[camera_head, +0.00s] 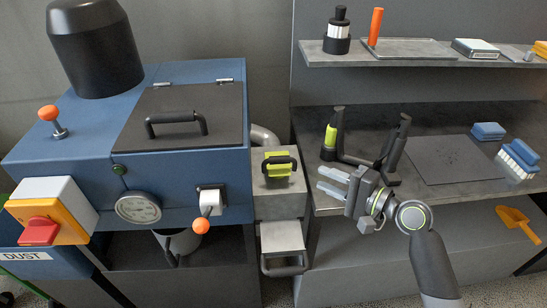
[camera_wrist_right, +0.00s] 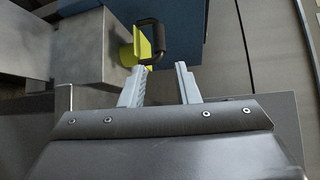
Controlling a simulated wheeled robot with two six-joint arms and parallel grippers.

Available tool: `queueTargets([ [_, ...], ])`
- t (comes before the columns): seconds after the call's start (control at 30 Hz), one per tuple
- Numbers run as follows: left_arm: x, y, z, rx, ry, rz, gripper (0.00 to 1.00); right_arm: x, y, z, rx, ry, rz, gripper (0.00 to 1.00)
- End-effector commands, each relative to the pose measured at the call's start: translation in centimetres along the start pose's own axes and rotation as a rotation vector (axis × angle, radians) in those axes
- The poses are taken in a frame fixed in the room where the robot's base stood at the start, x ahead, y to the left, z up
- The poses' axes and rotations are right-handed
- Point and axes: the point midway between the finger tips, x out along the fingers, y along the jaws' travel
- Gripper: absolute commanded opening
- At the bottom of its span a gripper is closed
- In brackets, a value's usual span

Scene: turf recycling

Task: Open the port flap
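A grey box (camera_head: 275,200) is joined to the right side of the blue machine. On it is a yellow-green flap (camera_head: 271,177) with a black loop handle (camera_head: 281,160). I take this to be the port flap. It looks shut in the head view; the wrist view shows the flap (camera_wrist_right: 145,46) and handle (camera_wrist_right: 152,22) beyond my fingertips. My right gripper (camera_head: 325,181) is open and empty, to the right of the flap and apart from it. Its two fingers also show spread in the right wrist view (camera_wrist_right: 160,72). My left gripper is not in view.
The blue machine (camera_head: 92,140) has a dark lid (camera_head: 190,110), a gauge (camera_head: 138,208) and an orange-tipped lever (camera_head: 201,226). A grey drawer (camera_head: 282,238) sits below the box. A black stand (camera_head: 370,160), brushes (camera_head: 518,158) and a mat (camera_head: 450,160) lie on the right bench.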

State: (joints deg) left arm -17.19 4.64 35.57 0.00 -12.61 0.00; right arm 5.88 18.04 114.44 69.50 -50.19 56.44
Motion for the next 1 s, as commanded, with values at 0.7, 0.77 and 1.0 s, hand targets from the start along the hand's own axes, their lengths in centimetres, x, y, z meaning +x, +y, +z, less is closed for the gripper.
queueTargets([
  [0.7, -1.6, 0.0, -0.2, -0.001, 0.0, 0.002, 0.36, 13.5, 0.0, 0.1, 0.0, -0.001, 0.002, 0.29],
  [0.77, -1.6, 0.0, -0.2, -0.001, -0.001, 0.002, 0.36, 14.3, 0.1, 0.0, -0.002, 0.0, 0.004, 0.29],
  [1.0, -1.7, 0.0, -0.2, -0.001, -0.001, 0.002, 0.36, 16.2, 0.1, 0.0, -0.003, 0.001, 0.003, 0.29],
])
